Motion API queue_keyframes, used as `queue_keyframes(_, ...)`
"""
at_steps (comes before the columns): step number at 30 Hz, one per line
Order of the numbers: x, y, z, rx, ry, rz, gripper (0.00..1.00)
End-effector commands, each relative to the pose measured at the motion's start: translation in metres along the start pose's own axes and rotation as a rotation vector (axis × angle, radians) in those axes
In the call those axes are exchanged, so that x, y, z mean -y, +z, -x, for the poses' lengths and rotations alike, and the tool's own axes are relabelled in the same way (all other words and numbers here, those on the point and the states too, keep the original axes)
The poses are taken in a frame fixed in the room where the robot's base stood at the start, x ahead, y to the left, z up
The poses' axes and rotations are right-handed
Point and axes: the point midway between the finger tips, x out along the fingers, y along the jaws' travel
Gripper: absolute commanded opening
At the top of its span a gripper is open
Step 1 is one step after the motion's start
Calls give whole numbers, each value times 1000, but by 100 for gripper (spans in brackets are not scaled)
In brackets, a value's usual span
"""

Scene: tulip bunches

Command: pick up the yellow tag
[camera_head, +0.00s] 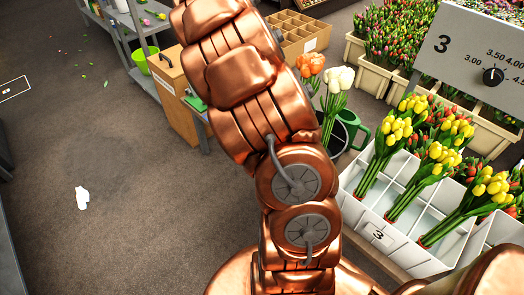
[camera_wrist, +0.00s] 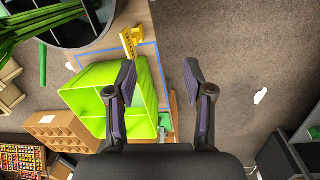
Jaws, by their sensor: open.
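The yellow tag (camera_wrist: 131,40) shows in the wrist view, left of the picture's middle near the top. It is a small yellow piece on a brown surface, close to a blue line (camera_wrist: 150,45). My gripper (camera_wrist: 160,68) is open and empty, its two dark fingers apart. The tag lies beyond the left fingertip in the picture, apart from it. In the head view my copper arm fills the middle, and I can make out neither the tag nor my gripper.
A lime green bin (camera_wrist: 90,76) is just below the tag in the wrist view, close to the left finger. A dark round pot (camera_wrist: 103,38) with green stems is left of the tag. White crates (camera_head: 348,207) of tulips stand at right in the head view. Floor at left is mostly clear.

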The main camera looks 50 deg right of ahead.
Motion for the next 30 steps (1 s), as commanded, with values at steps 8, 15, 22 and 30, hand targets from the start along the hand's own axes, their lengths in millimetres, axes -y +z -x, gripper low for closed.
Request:
queue_keyframes(8,-51,-48,-112,-18,-38,74,52)
queue_keyframes(15,-69,-70,-167,-49,-75,129,52)
queue_keyframes(22,-73,-77,-184,-62,-87,147,52)
queue_keyframes(30,-72,-77,-207,-62,-86,147,52)
